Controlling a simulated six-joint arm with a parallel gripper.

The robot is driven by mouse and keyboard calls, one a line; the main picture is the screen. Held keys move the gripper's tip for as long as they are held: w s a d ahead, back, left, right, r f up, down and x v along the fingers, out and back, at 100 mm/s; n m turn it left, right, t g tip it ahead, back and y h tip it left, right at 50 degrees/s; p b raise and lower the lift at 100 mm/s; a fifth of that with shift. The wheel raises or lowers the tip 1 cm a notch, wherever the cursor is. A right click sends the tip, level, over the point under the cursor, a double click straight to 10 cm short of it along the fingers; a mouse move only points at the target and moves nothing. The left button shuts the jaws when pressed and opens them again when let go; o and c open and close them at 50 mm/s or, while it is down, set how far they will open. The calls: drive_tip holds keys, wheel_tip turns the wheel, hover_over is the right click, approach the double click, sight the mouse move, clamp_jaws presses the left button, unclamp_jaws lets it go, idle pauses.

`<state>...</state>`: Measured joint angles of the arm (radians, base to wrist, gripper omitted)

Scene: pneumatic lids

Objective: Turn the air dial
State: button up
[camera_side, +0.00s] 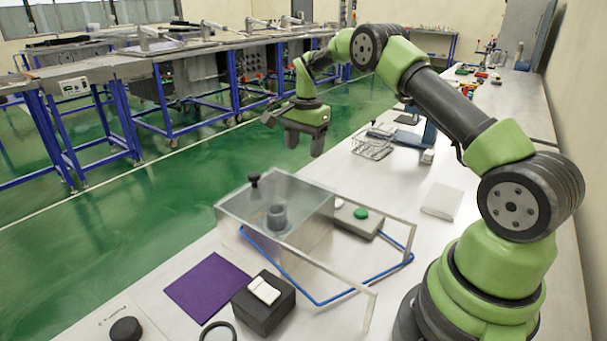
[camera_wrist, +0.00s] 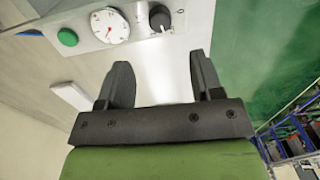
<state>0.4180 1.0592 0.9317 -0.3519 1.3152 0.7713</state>
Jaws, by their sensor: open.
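In the wrist view the air dial (camera_wrist: 160,18) is a black round knob with a pale pointer mark, on a light grey panel (camera_wrist: 186,20). A round white gauge (camera_wrist: 110,26) with a red needle and a green button (camera_wrist: 67,37) sit left of it. The green button also shows in the side view (camera_side: 361,213), on a low grey box; the dial cannot be made out clearly there. My gripper (camera_side: 305,145) is open and empty, pointing down above the bench, apart from the panel. Its two dark fingers also show in the wrist view (camera_wrist: 160,75), with the dial beyond them.
A purple mat (camera_side: 207,287), a black block (camera_side: 263,305) and a wire rack (camera_side: 372,147) are nearby.

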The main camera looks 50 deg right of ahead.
wheel_tip(320, 180, down, 10)
drive_tip(key=shift+w+r, duration=0.1)
drive_tip(key=shift+w, duration=0.05)
drive_tip(key=shift+c, duration=0.4)
drive_tip(key=c, duration=0.8)
drive_tip(key=shift+c, duration=0.2)
drive_tip(key=shift+n, duration=2.9)
